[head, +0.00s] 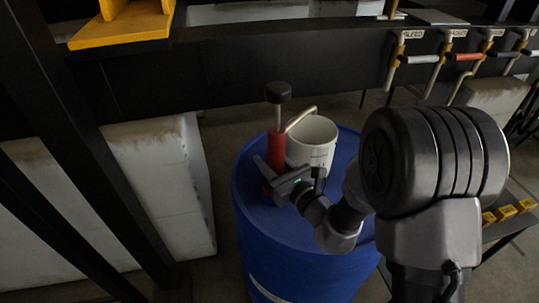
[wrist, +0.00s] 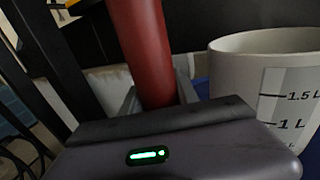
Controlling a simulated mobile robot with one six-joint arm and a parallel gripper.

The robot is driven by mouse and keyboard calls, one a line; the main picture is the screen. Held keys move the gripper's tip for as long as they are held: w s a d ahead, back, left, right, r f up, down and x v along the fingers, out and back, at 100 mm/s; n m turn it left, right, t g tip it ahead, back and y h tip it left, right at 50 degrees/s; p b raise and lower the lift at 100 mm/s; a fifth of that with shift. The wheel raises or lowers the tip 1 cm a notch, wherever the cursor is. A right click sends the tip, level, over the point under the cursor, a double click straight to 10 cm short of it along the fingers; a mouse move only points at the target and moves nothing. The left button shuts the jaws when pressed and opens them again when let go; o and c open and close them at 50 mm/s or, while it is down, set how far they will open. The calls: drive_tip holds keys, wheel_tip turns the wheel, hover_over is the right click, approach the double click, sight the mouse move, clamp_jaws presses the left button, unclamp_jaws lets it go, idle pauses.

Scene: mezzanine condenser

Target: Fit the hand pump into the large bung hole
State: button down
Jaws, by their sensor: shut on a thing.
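The hand pump (head: 277,151) has a red body, a black knob on top and a bent pale spout pointing right. It stands about upright over the top of the blue drum (head: 285,228). My gripper (head: 268,178) is shut around the lower part of the red body. In the wrist view the red pump body (wrist: 146,52) rises between the fingers. The pump's lower end and the large bung hole are hidden behind my gripper, so I cannot tell whether the pump is in the hole.
A white measuring jug (head: 312,142) with litre marks stands on the drum, right beside the pump, under its spout. Behind is a dark beam (head: 230,68) with several labelled valve handles (head: 420,59) at right. White blocks (head: 150,165) stand left of the drum.

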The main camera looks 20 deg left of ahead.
drive_tip(key=c, duration=0.8)
unclamp_jaws()
drive_tip(key=shift+c, duration=0.2)
drive_tip(key=p+v, duration=0.1)
drive_tip(key=v, duration=0.6)
drive_tip(key=shift+s+d, duration=0.15)
drive_tip(key=shift+d, duration=0.25)
drive_tip(key=p, duration=1)
approach(281, 171)
drive_tip(key=v, duration=0.2)
drive_tip(key=shift+s+d, duration=0.15)
drive_tip(key=shift+d, duration=0.05)
